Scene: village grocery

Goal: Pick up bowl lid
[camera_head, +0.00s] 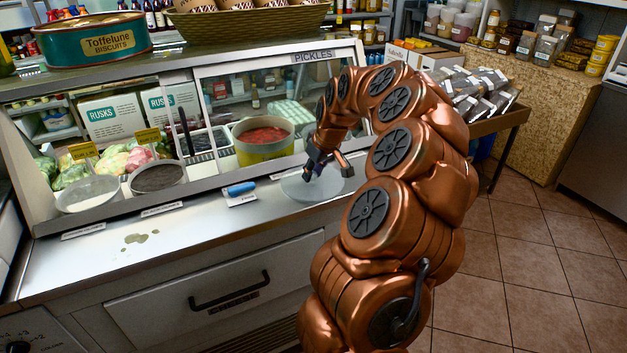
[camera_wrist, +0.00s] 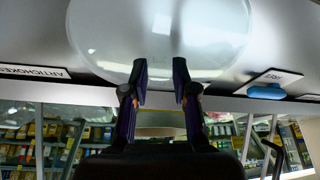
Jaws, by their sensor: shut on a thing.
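The bowl lid (camera_head: 300,190) is a clear, round, glassy disc at the right end of the steel counter, in front of the pickles case. In the wrist view the lid (camera_wrist: 105,38) fills the upper middle. My gripper (camera_head: 326,170) is at the lid in the head view. In the wrist view my gripper (camera_wrist: 160,70) has its two dark fingertips over the lid's near edge, with a narrow gap between them. It is shut on the lid; the exact contact is hard to see. I cannot tell whether the lid touches the counter.
A blue roll-shaped thing (camera_head: 241,188) lies on a white card left of the lid. A green tub (camera_head: 264,140) with red contents stands inside the glass case. Two bowls (camera_head: 88,193) (camera_head: 157,177) sit further left. The front counter is mostly clear.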

